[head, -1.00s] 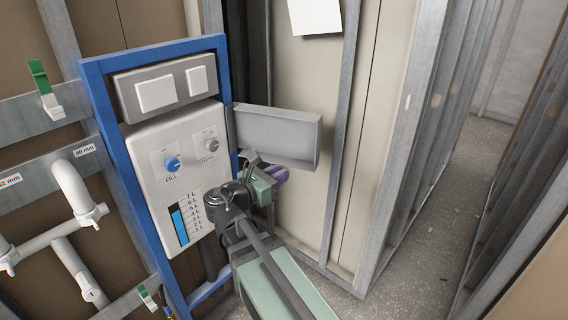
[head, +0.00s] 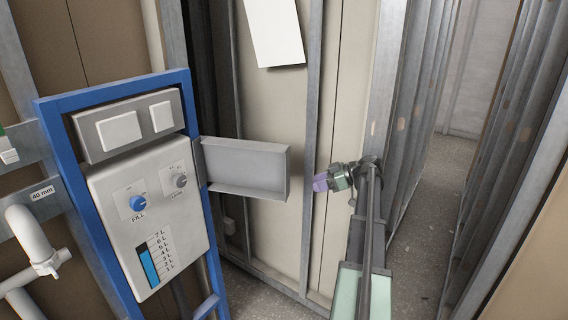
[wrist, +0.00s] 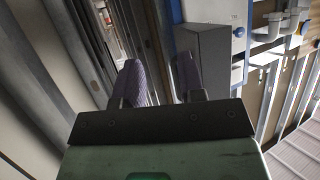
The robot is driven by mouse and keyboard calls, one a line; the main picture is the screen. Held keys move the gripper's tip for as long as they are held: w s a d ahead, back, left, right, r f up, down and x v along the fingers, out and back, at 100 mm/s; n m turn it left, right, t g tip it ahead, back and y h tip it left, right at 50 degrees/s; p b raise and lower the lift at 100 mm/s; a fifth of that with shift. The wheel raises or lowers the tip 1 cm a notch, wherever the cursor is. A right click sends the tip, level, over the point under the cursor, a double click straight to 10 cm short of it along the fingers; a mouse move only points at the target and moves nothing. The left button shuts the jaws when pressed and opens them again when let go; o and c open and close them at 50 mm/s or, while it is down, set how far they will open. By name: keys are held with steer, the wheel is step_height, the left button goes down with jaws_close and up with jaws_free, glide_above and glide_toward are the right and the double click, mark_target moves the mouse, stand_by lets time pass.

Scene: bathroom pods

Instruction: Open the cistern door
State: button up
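The cistern door (head: 243,168) is a grey tray-like panel on the right side of the blue-framed cistern unit (head: 150,190). It stands swung out to the right, uncovering the white panel with its knobs and level scale. My gripper (head: 321,183) is to the right of the door's free edge, apart from it, with purple fingertips. In the wrist view the two fingers (wrist: 160,72) are spread with nothing between them. The door (wrist: 203,60) also shows there, just beyond the right finger.
White pipes (head: 35,240) are on the left wall. A metal stud wall with a white paper sheet (head: 274,32) is behind the door. A narrow passage with free floor (head: 425,215) lies at the right.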

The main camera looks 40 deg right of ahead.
mark_target(282, 163)
step_height(282, 163, up, 7)
steer(key=w+n+t+y, duration=0.1)
steer(key=n+t+y, duration=0.1)
steer(key=t+y, duration=0.15)
steer(key=shift+g+y, duration=0.35)
steer(key=shift+g, duration=0.1)
steer(key=x, duration=1.1)
steer(key=shift+w+a, duration=0.15)
steer(key=shift+a, duration=0.25)
steer(key=shift+c, duration=0.5)
